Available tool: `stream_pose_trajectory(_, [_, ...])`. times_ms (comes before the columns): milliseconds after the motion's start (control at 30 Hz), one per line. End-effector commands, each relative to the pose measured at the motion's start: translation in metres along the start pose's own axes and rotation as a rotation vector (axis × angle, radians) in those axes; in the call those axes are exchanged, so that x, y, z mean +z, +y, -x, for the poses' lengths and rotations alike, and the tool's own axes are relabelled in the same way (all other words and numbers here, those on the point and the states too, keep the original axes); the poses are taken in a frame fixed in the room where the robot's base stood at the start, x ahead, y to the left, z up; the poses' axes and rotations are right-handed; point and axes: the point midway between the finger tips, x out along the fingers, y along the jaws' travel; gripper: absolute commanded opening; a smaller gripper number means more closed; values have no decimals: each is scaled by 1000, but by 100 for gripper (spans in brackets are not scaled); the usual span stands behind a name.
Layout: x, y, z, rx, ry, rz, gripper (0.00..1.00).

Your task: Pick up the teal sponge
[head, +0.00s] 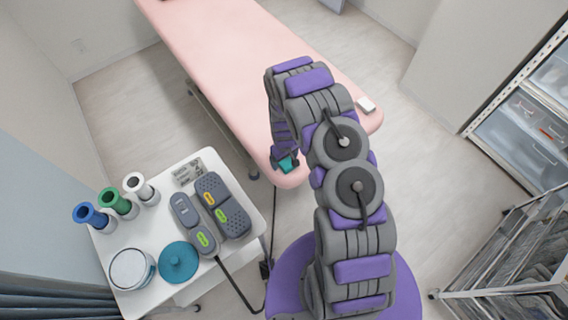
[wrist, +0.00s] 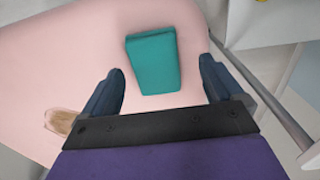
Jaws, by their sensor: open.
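The teal sponge (wrist: 153,62) lies on the pink treatment bed (wrist: 60,65), near its end. In the head view the sponge (head: 288,164) shows as a small teal patch at the near left edge of the bed (head: 235,60), by the end of my arm. My gripper (wrist: 163,88) is open in the wrist view. Its two dark fingers stand apart, with the sponge ahead of and partly between them, nearer the left finger. No contact shows. In the head view my gripper (head: 285,160) is small and partly hidden by my arm.
A white cart (head: 150,240) at lower left holds a grey foot pedal (head: 222,207), a teal round lid (head: 178,262), a jar (head: 131,269) and several rolls. A white item (head: 366,104) lies at the bed's right corner. Shelving (head: 510,250) stands at right. Floor is clear between.

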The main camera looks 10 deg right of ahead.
Motion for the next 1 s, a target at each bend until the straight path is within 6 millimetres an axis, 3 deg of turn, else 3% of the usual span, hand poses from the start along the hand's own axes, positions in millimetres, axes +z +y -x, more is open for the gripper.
stream_pose_trajectory(133, [2, 3, -21, -6, 0, -1, 94])
stream_pose_trajectory(367, [2, 5, -22, -9, 2, -1, 94])
stream_pose_trajectory(1000, [2, 4, -22, -7, 1, 0, 33])
